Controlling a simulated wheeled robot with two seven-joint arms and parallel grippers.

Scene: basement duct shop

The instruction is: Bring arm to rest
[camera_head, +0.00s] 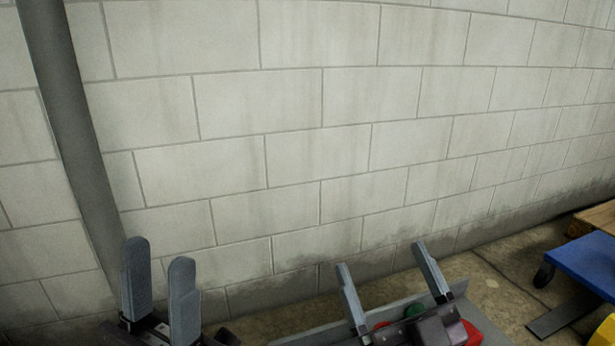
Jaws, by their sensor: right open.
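My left gripper (160,253) is at the bottom left with its two grey fingers pointing up. A gap shows between the fingers, and nothing is in it. My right gripper (380,257) is at the bottom middle, its fingers spread wide and empty. It is in front of a grey flat surface (312,337) at the bottom edge. Most of both arms is below the picture.
Red (472,334) and green (414,310) things show partly behind my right gripper. A pale block wall fills the back, with a grey pipe (72,130) at left. A blue cart (585,262), wood (597,226) and a yellow thing (605,332) stand at right.

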